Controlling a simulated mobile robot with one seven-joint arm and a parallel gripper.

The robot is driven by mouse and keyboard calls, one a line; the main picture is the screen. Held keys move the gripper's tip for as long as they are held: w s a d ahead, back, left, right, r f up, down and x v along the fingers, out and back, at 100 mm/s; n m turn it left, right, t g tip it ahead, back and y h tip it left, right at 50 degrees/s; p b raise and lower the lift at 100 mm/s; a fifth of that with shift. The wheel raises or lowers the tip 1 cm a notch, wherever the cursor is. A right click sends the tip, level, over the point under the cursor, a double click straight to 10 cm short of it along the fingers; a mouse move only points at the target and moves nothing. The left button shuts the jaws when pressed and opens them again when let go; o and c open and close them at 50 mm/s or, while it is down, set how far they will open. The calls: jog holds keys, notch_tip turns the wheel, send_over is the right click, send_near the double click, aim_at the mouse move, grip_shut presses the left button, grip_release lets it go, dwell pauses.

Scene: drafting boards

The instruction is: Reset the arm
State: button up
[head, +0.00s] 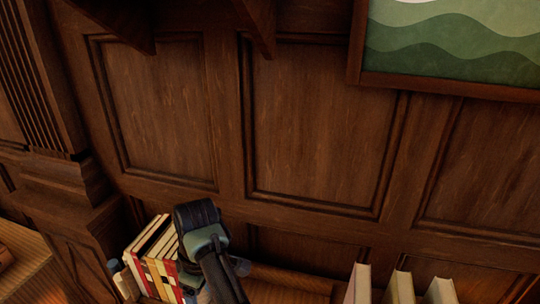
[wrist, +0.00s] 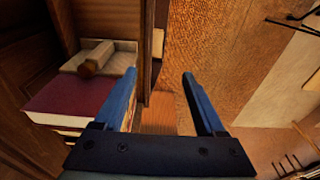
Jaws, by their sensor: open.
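My gripper (wrist: 158,76) shows in the wrist view with its two blue fingers spread apart. Nothing is between the fingers. Beyond the gap there is a strip of orange-brown wood (wrist: 162,112) and a dark upright wooden edge. In the head view my dark arm comes up from the bottom, in front of the wall and beside a row of books (head: 152,252). The fingers cannot be made out in that view.
Dark wood wall panels (head: 320,130) fill the head view, with a framed green picture (head: 455,45) at upper right. More pale books (head: 401,288) stand at lower right. In the wrist view a dark red book (wrist: 75,98) lies left of the fingers, and a woven brown surface (wrist: 215,50) is to the right.

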jog(key=w+a+r+m+t+y+b, duration=0.1)
jog(key=w+a+r+t+y+b, duration=0.15)
jog(key=w+r+t, duration=0.2)
jog(key=w+a+r+m+t+y+b, duration=0.1)
jog(key=w+a+r+t+b, duration=0.15)
jog(key=r, duration=0.25)
notch_tip(320, 180, up, 10)
jog(key=m+t+y+b, duration=0.2)
jog(key=m+t, duration=0.1)
jog(key=t, duration=0.2)
jog(key=s+d+r+m+t+b, duration=0.1)
jog(key=s+d+r+t, duration=0.15)
jog(key=r, duration=0.25)
jog(key=s+d+r+m+t+h+b, duration=0.1)
jog(key=s+d+r+m+t, duration=0.15)
jog(key=d+r, duration=0.2)
jog(key=s+d+r+m+t+b, duration=0.1)
jog(key=s+d+r+t, duration=0.15)
jog(key=r, duration=0.35)
jog(key=s+d+r+m+t+h+b, duration=0.1)
jog(key=s+d+r+m+t+h, duration=0.1)
jog(key=s+d+r+t+h, duration=0.1)
jog(key=s+d+r+m+t+h+b, duration=0.1)
jog(key=s+d+r+m+t+h, duration=0.2)
jog(key=s, duration=0.7)
jog(key=d+r+t, duration=0.1)
jog(key=d+r, duration=0.1)
jog(key=d, duration=0.1)
jog(key=shift+d+r, duration=0.25)
jog(key=shift+d, duration=0.1)
